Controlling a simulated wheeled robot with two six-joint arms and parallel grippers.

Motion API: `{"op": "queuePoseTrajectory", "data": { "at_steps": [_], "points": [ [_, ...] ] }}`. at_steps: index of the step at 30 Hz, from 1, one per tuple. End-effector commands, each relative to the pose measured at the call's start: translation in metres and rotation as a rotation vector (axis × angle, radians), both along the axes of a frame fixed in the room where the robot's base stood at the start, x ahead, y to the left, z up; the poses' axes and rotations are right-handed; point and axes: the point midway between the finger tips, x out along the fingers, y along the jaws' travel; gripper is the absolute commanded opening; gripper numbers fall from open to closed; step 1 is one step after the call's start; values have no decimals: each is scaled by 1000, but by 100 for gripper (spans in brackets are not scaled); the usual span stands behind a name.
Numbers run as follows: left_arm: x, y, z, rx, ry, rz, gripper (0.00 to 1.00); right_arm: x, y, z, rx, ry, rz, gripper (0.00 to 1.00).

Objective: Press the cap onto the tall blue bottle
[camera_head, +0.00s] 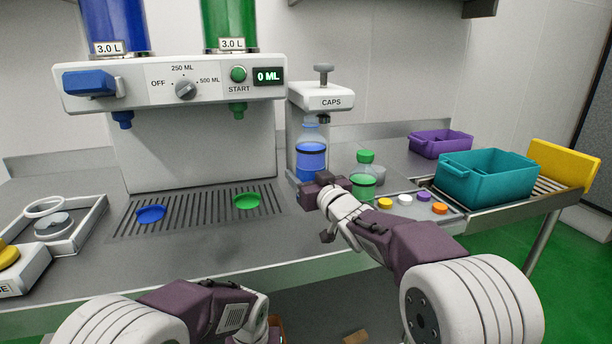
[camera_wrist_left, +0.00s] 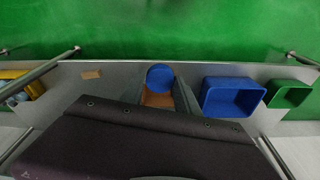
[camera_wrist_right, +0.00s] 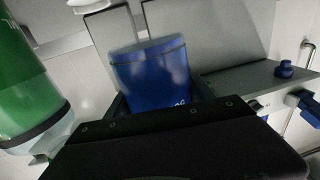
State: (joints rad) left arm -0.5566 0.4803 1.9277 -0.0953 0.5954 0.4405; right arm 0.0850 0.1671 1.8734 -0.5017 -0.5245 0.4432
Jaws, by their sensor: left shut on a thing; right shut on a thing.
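The tall blue bottle (camera_head: 311,158) stands upright under the CAPS press (camera_head: 322,97), with its clear upper part below the press head. My right gripper (camera_head: 318,188) is shut on the bottle's lower part. In the right wrist view the bottle's blue body (camera_wrist_right: 152,78) lies between the fingers. My left gripper (camera_head: 266,318) is low at the front, below the counter edge. It is shut on a brown thing with a round blue end (camera_wrist_left: 160,76); I cannot tell exactly what it is.
A green bottle (camera_head: 364,178) stands just right of my right gripper. A teal crate (camera_head: 486,181) and purple crate (camera_head: 441,137) are at the right. The filling machine (camera_head: 180,85) is at the left. Below are a blue bin (camera_wrist_left: 232,94) and green bin (camera_wrist_left: 290,95).

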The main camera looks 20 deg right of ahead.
Motion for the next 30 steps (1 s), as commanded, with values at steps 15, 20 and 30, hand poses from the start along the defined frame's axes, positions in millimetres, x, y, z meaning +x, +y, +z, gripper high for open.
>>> {"op": "queuePoseTrajectory", "data": {
  "at_steps": [15, 20, 30],
  "points": [
    [0, 0, -32, 0, 0, 0, 0, 0, 0, -57, 0, -2, 1, 0],
    [0, 0, -46, 0, 0, 0, 0, 0, 0, -84, 0, -1, 0, 0],
    [0, 0, -49, 0, 0, 0, 0, -10, -2, -100, 0, 0, -1, 0]
  ]
}}
